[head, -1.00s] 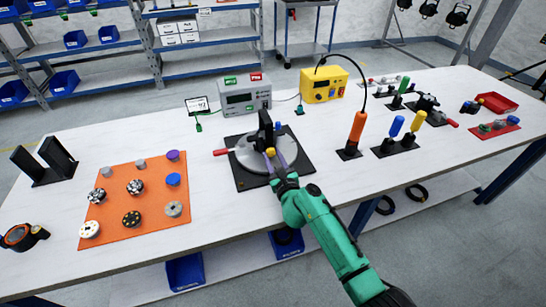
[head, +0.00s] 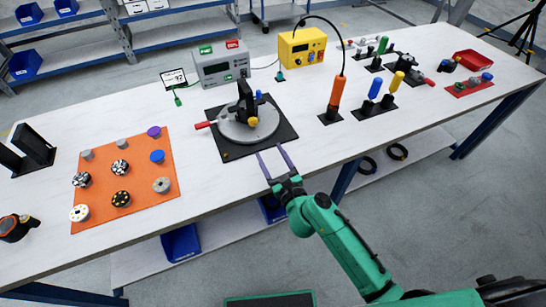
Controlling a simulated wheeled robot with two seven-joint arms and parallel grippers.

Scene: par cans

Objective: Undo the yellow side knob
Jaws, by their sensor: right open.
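The yellow side knob (head: 253,122) sits on the near side of the black upright bracket (head: 245,101). The bracket stands on a round grey plate (head: 232,131) with a red handle (head: 204,125), on a black square base (head: 222,151). A blue knob (head: 259,96) shows on the bracket's far right side. My right gripper (head: 272,155) is open and empty, its fingers apart near the front edge of the black base, short of the yellow knob. My left gripper does not show.
An orange mat (head: 139,178) with several knobs and discs lies at the left. A grey meter box (head: 222,66) and a yellow box (head: 302,46) stand behind. Orange (head: 336,92), blue and yellow-handled tools stand at the right. A red tray (head: 473,60) is far right.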

